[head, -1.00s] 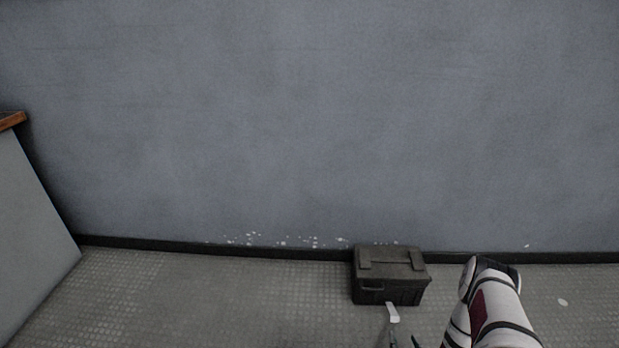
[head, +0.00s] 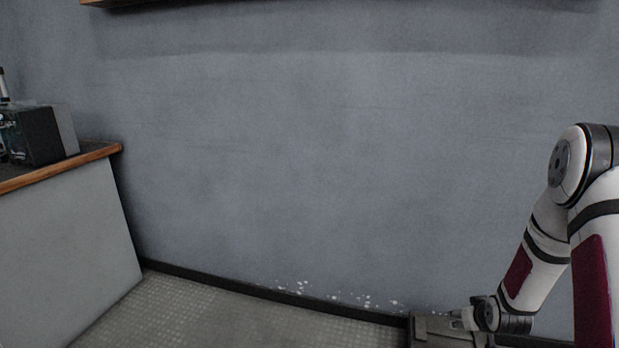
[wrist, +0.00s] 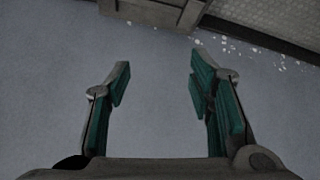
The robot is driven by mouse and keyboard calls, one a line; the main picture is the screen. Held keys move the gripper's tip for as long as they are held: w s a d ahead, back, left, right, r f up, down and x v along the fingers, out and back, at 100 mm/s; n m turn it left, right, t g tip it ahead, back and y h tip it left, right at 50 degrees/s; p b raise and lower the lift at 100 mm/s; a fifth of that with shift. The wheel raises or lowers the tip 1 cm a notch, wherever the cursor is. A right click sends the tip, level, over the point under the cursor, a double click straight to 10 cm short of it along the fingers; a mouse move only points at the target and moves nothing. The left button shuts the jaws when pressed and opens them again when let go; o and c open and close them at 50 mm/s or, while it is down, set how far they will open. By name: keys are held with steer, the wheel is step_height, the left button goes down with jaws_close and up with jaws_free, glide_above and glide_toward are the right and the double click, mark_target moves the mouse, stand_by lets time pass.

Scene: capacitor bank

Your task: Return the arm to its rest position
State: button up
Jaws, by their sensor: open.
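My arm (head: 545,245) reaches down from the right edge of the head view, white with dark bands and dark red panels. My gripper (head: 458,318) is at its lower end, in front of the dark box in that view. In the wrist view my gripper (wrist: 160,80) is open, its two teal-padded fingers wide apart with only grey wall between them. Nothing is held.
A dark lidded box (head: 432,333) stands on the floor by the wall, partly hidden by my gripper; its edge shows in the wrist view (wrist: 150,12). A wood-edged counter (head: 70,240) with a dark device (head: 40,135) is at left. The grey wall (head: 300,170) is bare between.

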steer(key=s+a+r+g, duration=0.1)
steer(key=s+a+r, duration=0.3)
steer(key=r, duration=0.4)
steer(key=s+a+r+g, duration=0.1)
steer(key=s+a+r, duration=0.3)
steer(key=r, duration=0.4)
steer(key=s+a+r+g, duration=0.2)
steer(key=s+a+r, duration=0.2)
steer(key=r, duration=0.4)
steer(key=s+a+r+g+y, duration=0.1)
steer(key=s+a+r, duration=0.25)
steer(key=s, duration=0.65)
steer(key=s+a+r+g, duration=0.1)
steer(key=s+a+r, duration=0.25)
steer(key=s, duration=0.65)
steer(key=s+a+r+g+y, duration=0.15)
steer(key=s+a, duration=0.25)
steer(key=s, duration=0.7)
step_height(320, 180, up, 40)
steer(key=t+p, duration=0.4)
steer(key=p, duration=3.5)
steer(key=shift+w+d+r, duration=0.15)
steer(key=shift+d+r, duration=0.05)
steer(key=shift+h, duration=0.25)
